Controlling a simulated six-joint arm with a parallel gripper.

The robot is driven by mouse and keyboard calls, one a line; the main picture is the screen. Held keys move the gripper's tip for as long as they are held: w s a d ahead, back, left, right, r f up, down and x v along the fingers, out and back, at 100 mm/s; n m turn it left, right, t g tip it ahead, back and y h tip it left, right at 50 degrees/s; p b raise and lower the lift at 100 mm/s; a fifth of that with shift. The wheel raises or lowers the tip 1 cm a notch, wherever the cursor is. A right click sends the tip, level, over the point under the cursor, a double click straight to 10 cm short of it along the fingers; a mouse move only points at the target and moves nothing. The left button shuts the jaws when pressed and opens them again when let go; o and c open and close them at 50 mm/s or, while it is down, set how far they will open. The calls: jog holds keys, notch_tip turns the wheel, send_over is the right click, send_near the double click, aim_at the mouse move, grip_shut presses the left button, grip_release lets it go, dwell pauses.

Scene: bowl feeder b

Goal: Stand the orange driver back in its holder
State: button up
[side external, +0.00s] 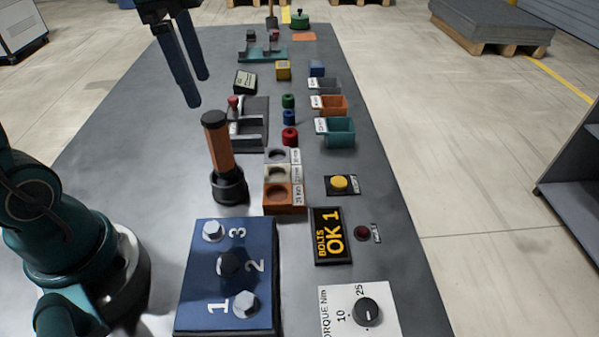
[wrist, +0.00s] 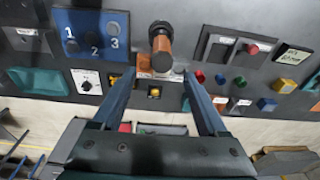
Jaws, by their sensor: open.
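The orange driver (side external: 219,150), with a black cap, stands upright in a round black holder (side external: 230,187), left of the block with round wells. In the wrist view the driver (wrist: 161,46) shows ahead, between and beyond my fingertips. My gripper (side external: 198,90) is open and empty, with fingers pointing down. It hangs above the table, up and left of the driver in the side view, apart from it. Both fingers also show in the wrist view (wrist: 159,76). The driver's lower end is hidden inside the holder.
A blue bolt plate (side external: 228,270) lies in front of the holder. A grey fixture with a red knob (side external: 247,125) stands behind it. The well block (side external: 283,180) is close on the right. Several coloured bins and rings stand farther back. Some table left of the holder is clear.

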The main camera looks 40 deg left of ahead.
jog(key=s+d+f+n+t, duration=0.4)
jog(key=s+f+n, duration=0.1)
jog(key=s+n, duration=0.2)
jog(key=shift+s+f+n+y, duration=0.15)
jog(key=shift+s+n+y, duration=0.25)
jog(key=shift+n, duration=0.4)
jog(key=shift+a, duration=0.1)
dwell(0.4)
